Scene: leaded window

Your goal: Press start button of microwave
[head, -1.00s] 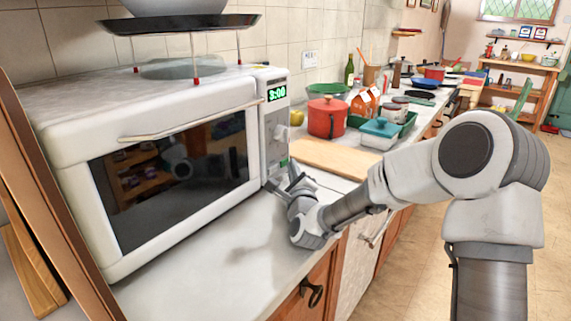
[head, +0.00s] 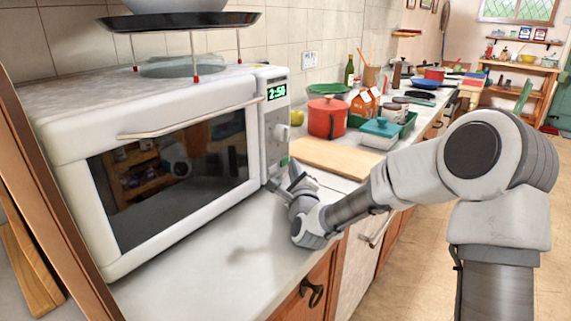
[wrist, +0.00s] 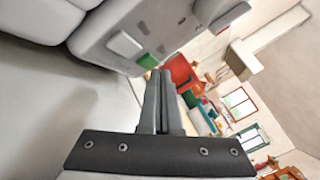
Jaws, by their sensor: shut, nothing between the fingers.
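The white microwave (head: 150,105) stands on the counter at the left in the head view, its door shut. Its green display (head: 277,93) shows a time that seems to read 2:58. Low on its control panel is a green button (head: 284,161); in the wrist view the green button (wrist: 147,59) shows beside a pale button (wrist: 124,43). My gripper (head: 292,166) is at the panel's lower part. In the wrist view my gripper's fingers (wrist: 159,73) are together and empty, their tips close to the green button. I cannot tell whether they touch it.
A wooden cutting board (head: 320,160) lies just right of the microwave. A red pot (head: 327,118) and a teal-lidded dish (head: 380,130) stand behind it. A black tray (head: 180,22) on thin legs stands on the microwave. The counter front (head: 215,245) is clear.

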